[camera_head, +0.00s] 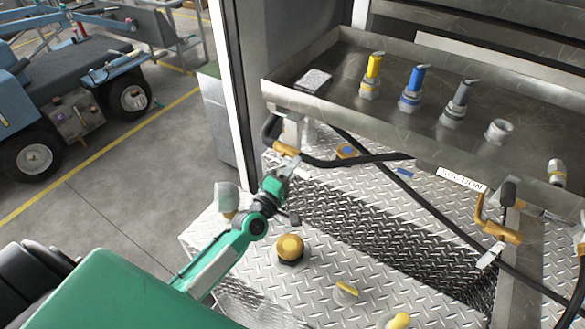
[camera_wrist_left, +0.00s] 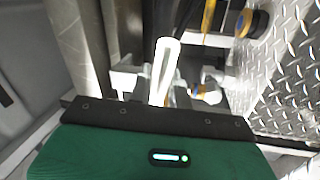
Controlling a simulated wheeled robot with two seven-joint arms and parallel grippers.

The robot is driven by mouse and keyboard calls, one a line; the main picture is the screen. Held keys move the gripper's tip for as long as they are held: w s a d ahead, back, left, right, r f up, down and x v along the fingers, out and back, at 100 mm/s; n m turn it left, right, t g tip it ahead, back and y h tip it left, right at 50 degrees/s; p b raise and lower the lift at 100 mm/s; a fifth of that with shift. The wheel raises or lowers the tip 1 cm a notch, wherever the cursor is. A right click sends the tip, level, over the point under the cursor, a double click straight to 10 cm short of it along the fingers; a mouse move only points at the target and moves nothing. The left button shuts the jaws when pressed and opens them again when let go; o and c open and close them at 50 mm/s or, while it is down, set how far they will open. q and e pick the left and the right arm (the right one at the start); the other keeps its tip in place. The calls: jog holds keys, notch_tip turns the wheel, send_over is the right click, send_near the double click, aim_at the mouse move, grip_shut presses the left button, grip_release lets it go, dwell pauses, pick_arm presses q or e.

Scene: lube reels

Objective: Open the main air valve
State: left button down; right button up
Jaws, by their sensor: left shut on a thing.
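My left gripper (camera_head: 282,172) reaches in from the lower left, its tip just below a brass-yellow valve fitting (camera_head: 285,149) on a black hose at the tray's left front corner. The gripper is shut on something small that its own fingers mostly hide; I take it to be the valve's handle. In the left wrist view a bright pale bar (camera_wrist_left: 165,66) stands in front of the gripper, by the metal fittings. I cannot tell how far the handle is turned. My right gripper is not in view.
A steel tray (camera_head: 345,105) with yellow, blue and grey-capped fittings is above. A black hose (camera_head: 350,161) runs right below it. A yellow-handled valve (camera_head: 497,230) hangs under the SUCTION label (camera_head: 461,180). A yellow domed knob (camera_head: 289,248) stands on the diamond plate (camera_head: 335,260).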

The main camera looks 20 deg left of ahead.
pick_arm(q)
jog(key=shift+r+n+y, duration=0.3)
jog(key=shift+n+y, duration=0.1)
jog(key=shift+n, duration=0.7)
jog(key=shift+r, duration=0.1)
jog(key=c, duration=1.4)
grip_release()
jog(key=shift+o, duration=0.2)
